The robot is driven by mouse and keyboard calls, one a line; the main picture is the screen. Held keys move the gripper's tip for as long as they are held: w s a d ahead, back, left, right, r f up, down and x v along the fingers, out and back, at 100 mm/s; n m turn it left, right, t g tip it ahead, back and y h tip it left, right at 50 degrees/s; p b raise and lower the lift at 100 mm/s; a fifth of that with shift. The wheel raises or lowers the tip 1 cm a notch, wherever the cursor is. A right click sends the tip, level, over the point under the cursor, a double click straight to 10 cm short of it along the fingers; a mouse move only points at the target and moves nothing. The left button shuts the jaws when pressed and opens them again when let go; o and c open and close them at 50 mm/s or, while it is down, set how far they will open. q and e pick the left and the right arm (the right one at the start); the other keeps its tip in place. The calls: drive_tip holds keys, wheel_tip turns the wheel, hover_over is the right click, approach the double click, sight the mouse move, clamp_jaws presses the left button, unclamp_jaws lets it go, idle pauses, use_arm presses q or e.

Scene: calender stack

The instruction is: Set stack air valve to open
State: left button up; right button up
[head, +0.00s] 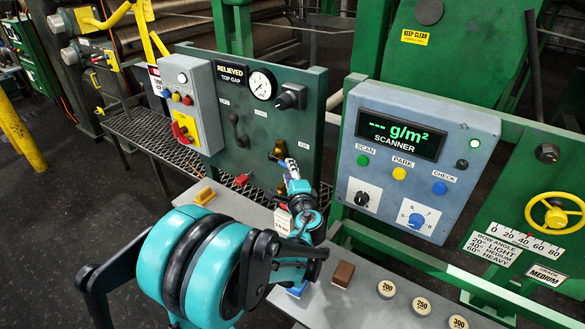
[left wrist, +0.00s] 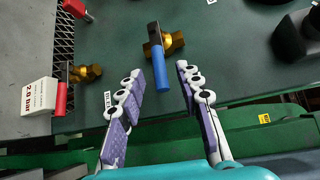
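A brass valve with a black lever and a blue handle (left wrist: 160,72) is on the dark green panel. In the head view its brass part (head: 279,151) shows at the panel's lower right, partly covered by my gripper. My left gripper (left wrist: 159,76) is open, with its fingertips on either side of the blue handle and a gap visible. In the head view the left gripper (head: 291,168) reaches up to this valve. A small label beside it is too small to read. My right gripper is in neither view.
A red-handled brass valve (left wrist: 61,92) with a white "2.0 bar" tag (left wrist: 40,96) is left of the gripper in the wrist view. A black knob (left wrist: 290,40) is to the right. The grey scanner box (head: 345,200) stands right of the arm.

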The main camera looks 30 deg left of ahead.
sight(282, 164)
use_arm(q)
drive_tip(key=shift+b+x, duration=0.3)
drive_tip(key=shift+x, duration=1.45)
clamp_jaws()
drive_tip(key=shift+s, duration=0.1)
